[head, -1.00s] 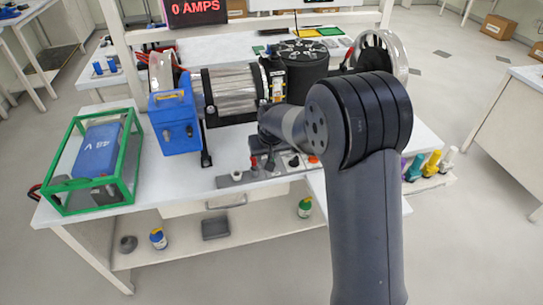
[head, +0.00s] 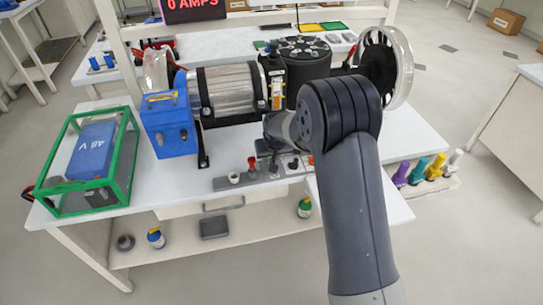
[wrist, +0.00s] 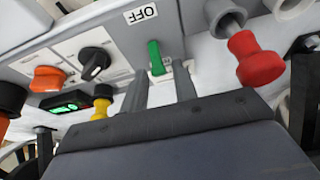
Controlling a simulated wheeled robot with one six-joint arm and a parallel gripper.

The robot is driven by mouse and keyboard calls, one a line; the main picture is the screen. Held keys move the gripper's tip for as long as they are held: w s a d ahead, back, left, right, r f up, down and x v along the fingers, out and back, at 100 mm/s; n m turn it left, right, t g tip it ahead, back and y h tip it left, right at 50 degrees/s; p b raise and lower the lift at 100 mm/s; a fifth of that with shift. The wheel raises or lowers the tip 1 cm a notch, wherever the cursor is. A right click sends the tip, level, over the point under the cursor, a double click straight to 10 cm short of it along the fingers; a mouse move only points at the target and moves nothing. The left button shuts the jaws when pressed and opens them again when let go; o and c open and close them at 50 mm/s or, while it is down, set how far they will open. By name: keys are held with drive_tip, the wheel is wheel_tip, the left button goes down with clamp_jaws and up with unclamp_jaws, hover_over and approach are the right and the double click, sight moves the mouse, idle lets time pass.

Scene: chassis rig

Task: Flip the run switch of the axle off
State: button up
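The run switch, a green lever (wrist: 155,58), stands on the light panel in the wrist view. An upside-down OFF label (wrist: 142,13) is above it in the picture, and a small white label, partly covered, is by its lower end. My gripper (wrist: 160,80) is open, its two grey fingers apart and empty. In the picture the lever lies between and just beyond the fingertips; I cannot tell whether either touches it. In the head view the control strip (head: 233,183) runs along the table's front edge, and my arm hides the gripper and the switch.
A red knob (wrist: 255,60) sits close to the right finger. A black rotary knob (wrist: 95,60), an orange button (wrist: 47,79) and a yellow knob (wrist: 102,100) are on the left. A blue box (head: 168,128) and silver motor (head: 228,90) stand behind the strip.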

sight(275, 176)
clamp_jaws()
drive_tip(key=shift+s+f+t+b, duration=0.15)
drive_tip(key=shift+t+b, duration=0.25)
drive_tip(key=shift+b, duration=0.7)
drive_tip(key=shift+s+d+f+t+b, duration=0.15)
drive_tip(key=shift+t+b, duration=0.25)
drive_tip(key=shift+b, duration=0.8)
drive_tip(key=t+b, duration=0.1)
drive_tip(key=b, duration=0.3)
drive_tip(key=s+t+y+b, duration=0.1)
drive_tip(key=b, duration=0.3)
drive_tip(key=t+b, duration=0.1)
drive_tip(key=b, duration=0.3)
drive_tip(key=shift+s+d+f, duration=0.1)
drive_tip(key=shift+s+d, duration=0.05)
drive_tip(key=shift+s, duration=0.15)
drive_tip(key=t+b, duration=0.1)
drive_tip(key=b, duration=0.4)
drive_tip(key=s+t+y+b, duration=0.1)
drive_tip(key=b, duration=0.5)
drive_tip(key=t+b, duration=0.2)
drive_tip(key=b, duration=0.4)
drive_tip(key=shift+s+d+f, duration=0.25)
drive_tip(key=shift+f, duration=0.05)
drive_tip(key=t+b, duration=0.1)
drive_tip(key=b, duration=0.4)
drive_tip(key=shift+s+r+y, duration=0.2)
drive_tip(key=shift+y, duration=0.2)
